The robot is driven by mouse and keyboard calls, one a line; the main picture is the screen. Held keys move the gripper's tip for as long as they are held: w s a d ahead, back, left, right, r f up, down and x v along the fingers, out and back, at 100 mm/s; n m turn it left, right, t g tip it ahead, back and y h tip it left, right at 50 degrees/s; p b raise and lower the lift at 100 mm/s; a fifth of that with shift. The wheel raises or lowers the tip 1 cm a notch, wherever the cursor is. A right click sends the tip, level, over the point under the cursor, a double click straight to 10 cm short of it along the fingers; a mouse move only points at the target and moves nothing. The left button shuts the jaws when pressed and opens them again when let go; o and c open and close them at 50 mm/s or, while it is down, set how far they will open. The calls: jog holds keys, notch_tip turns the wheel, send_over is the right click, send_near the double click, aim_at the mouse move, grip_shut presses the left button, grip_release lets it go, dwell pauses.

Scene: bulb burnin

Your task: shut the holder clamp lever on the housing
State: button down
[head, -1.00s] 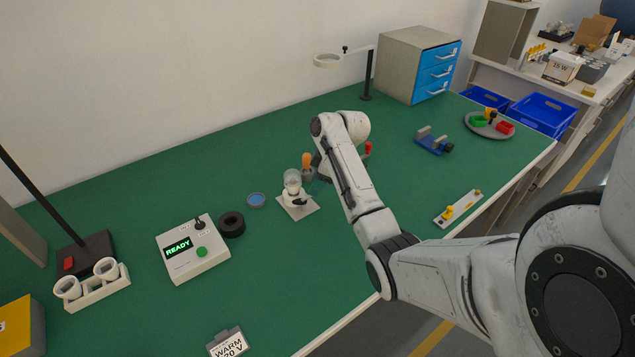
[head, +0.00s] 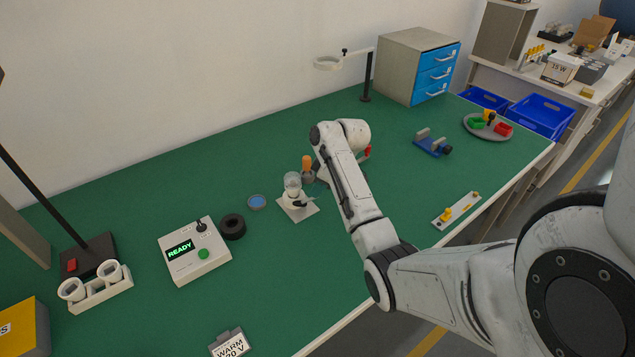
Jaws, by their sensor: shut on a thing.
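A small white housing (head: 287,201) stands on a square pale plate (head: 309,210) near the middle of the green table. A clear glass bulb (head: 292,181) sits upright on top of it. A small dark part (head: 299,203) shows low on its front right side. It may be the clamp lever, but it is too small to tell its position. My forearm and wrist stand just right of the housing. My gripper is hidden behind them, so its fingers and anything between them do not show.
An orange-handled tool (head: 307,164) stands close behind the housing. A red knob or handle (head: 368,152) shows partly behind my wrist. A blue dish (head: 257,202), a black ring (head: 232,226) and a box reading READY (head: 196,266) lie to the left. A blue vise (head: 431,146) is at the right.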

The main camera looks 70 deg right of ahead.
jog(key=m+p, duration=0.1)
jog(key=a+m+h+p, duration=0.1)
jog(key=m+p, duration=0.1)
jog(key=s+a+m+h+p, duration=0.1)
jog(key=m, duration=0.1)
jog(key=shift+r+p, duration=0.2)
jog(key=shift+p, duration=0.15)
jog(key=m, duration=0.1)
jog(key=a+m+p, duration=0.1)
jog(key=shift+s+f+m+g+h, duration=0.1)
jog(key=shift+s+m+g+h, duration=0.05)
jog(key=shift+m+g+h, duration=0.25)
jog(key=shift+a+m+h+p, duration=0.15)
jog(key=shift+a+m+h, duration=0.1)
jog(key=shift+m, duration=0.4)
jog(key=shift+a+m+h+p, duration=0.15)
jog(key=shift+a+m+h, duration=0.1)
jog(key=shift+m, duration=0.4)
jog(key=shift+g, duration=0.3)
jog(key=c, duration=1)
grip_release()
jog(key=shift+f, duration=0.1)
jog(key=shift+c, duration=0.2)
jog(key=b+v, duration=0.1)
jog(key=v, duration=0.9)
jog(key=shift+r, duration=0.4)
